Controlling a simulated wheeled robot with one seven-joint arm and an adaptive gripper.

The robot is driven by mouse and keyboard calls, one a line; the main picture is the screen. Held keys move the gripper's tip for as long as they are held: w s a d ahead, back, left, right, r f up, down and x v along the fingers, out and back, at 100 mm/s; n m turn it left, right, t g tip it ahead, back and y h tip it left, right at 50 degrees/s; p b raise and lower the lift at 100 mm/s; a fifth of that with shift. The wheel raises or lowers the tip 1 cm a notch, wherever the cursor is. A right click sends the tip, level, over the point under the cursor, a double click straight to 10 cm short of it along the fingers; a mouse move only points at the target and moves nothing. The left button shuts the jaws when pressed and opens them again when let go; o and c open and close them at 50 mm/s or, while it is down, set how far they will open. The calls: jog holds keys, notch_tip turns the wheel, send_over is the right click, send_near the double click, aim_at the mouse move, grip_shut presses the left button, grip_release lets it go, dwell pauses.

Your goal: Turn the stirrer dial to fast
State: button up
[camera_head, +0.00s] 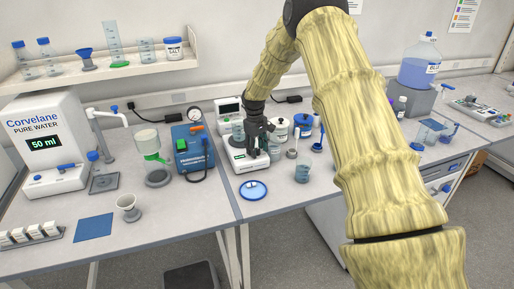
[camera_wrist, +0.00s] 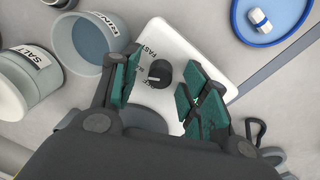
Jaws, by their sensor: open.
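In the wrist view, the white stirrer face (camera_wrist: 182,43) carries a small black dial (camera_wrist: 160,73). FAST is printed above and left of the dial; other lettering beside and below it is partly hidden. My open gripper (camera_wrist: 163,80) has its green pads on either side of the dial, with gaps to both. I cannot tell where the dial points.
A blue-rimmed dish (camera_head: 254,190) holding a small white piece lies in front of the stirrer. A cup labelled RIN… (camera_wrist: 92,45) and a SALT jar (camera_wrist: 22,82) sit close to my left finger. A blue pump unit (camera_head: 192,147) stands left of the stirrer, a beaker (camera_head: 303,171) right.

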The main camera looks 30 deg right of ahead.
grip_shut()
dwell(0.3)
jog(key=m, duration=0.5)
jog(key=shift+w+r+m, duration=0.1)
jog(key=shift+w+m, duration=0.05)
jog(key=shift+m, duration=0.25)
jog(key=m, duration=0.6)
jog(key=shift+d+r+g, duration=0.1)
jog(key=shift+g, duration=0.2)
